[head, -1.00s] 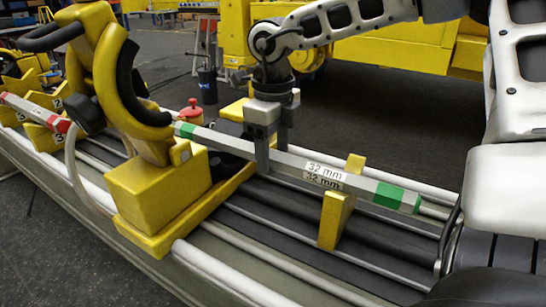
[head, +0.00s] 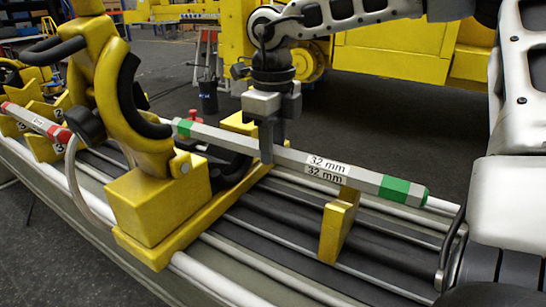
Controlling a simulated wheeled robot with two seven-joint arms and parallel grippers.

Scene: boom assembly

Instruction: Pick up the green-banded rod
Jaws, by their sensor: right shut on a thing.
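The green-banded rod (head: 300,157) is a grey hexagonal bar with a green band near each end and a white "32 mm" label. It runs slantwise from the left middle to the right of the head view. My right gripper (head: 273,145) points down and is shut on the rod left of the label. The rod appears raised at the yellow rest (head: 338,228), covering that rest's rear prong; a gap between them is hard to tell. My left gripper is not in view.
A red-banded rod (head: 38,122) lies in numbered yellow rests at the far left. The yellow clamp machine stands close to the held rod's left end. White rails (head: 225,278) run below. Dark floor (head: 400,125) lies open behind.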

